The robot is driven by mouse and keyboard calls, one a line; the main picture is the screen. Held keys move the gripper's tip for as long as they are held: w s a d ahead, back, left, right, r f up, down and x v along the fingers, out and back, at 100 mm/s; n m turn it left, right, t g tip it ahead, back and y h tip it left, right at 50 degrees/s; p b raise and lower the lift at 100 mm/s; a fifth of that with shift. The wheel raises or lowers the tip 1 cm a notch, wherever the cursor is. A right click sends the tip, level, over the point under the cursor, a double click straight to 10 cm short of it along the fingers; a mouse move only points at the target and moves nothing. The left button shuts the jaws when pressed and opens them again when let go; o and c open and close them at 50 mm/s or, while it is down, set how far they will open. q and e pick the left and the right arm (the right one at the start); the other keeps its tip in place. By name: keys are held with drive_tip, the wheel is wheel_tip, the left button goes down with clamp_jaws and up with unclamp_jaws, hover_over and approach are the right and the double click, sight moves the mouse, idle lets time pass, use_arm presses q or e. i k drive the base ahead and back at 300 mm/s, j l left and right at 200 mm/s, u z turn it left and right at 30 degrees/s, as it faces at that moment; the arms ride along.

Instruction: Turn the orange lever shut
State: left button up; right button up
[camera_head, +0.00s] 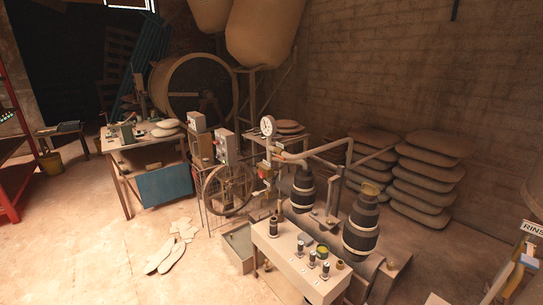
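A small orange piece (279,152), which looks like the orange lever, sits on the pipework just below and right of a round white-faced gauge (268,126). It is too small here to tell its angle or whether the valve is open or shut. A small red part (265,172) sits lower on the same pipework. Neither of my grippers is in view, and nothing of mine is seen touching the pipework.
A pale bench (270,247) with bottles and jars stands in front of the pipework. Two dark ribbed vessels (361,228) stand beside it. Stacked sacks (430,172) line the right wall. Open floor (110,265) lies at left, with flat scraps (172,258) on it.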

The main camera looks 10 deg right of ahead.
sight(279, 157)
drive_tip(key=i+z, duration=0.15)
drive_tip(key=i, duration=0.45)
drive_tip(key=i+j+z, duration=0.15)
drive_tip(key=i, duration=0.4)
drive_tip(key=i+j+z, duration=0.15)
drive_tip(key=i, duration=0.4)
drive_tip(key=j, duration=0.1)
